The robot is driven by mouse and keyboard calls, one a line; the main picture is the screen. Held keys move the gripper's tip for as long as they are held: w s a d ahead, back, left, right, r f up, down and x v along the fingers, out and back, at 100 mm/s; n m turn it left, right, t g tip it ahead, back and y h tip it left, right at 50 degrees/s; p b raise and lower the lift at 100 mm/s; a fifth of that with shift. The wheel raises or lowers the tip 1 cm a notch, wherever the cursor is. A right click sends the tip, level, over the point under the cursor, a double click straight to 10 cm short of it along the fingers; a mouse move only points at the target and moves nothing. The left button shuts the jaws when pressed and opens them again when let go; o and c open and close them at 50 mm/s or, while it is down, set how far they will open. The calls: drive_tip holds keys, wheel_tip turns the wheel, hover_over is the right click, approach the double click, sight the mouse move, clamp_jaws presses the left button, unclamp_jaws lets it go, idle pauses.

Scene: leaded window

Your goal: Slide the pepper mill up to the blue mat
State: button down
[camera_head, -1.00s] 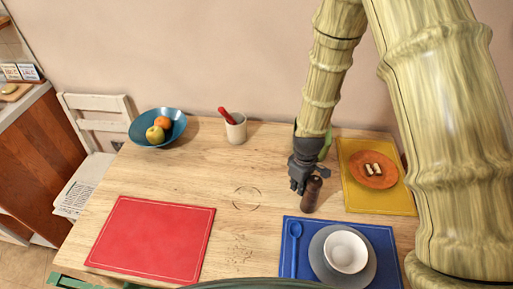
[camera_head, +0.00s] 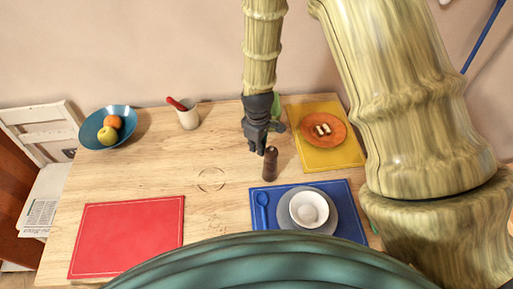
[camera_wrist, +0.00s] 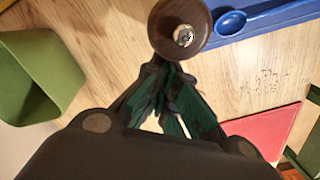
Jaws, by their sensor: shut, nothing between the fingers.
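The dark brown pepper mill (camera_head: 269,164) stands upright on the wooden table, just behind the back edge of the blue mat (camera_head: 353,222). A narrow strip of wood seems to show between them. My gripper (camera_head: 259,151) is shut and empty, low behind the mill and slightly to its left. In the wrist view the mill's round top with a metal knob (camera_wrist: 182,34) lies just beyond my closed fingers (camera_wrist: 166,68). I cannot tell whether they touch it. The blue mat (camera_wrist: 280,14) shows at the top of that view.
The blue mat holds a blue spoon (camera_head: 262,210), a grey plate and a white bowl (camera_head: 308,209). A yellow mat (camera_head: 343,155) with an orange plate lies behind right. A green container (camera_wrist: 35,75) stands near my gripper. The table's middle-left is clear behind the red mat (camera_head: 125,238).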

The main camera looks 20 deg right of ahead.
wheel_tip(320, 180, up, 13)
drive_tip(key=p, duration=0.8)
drive_tip(key=shift+f, duration=0.1)
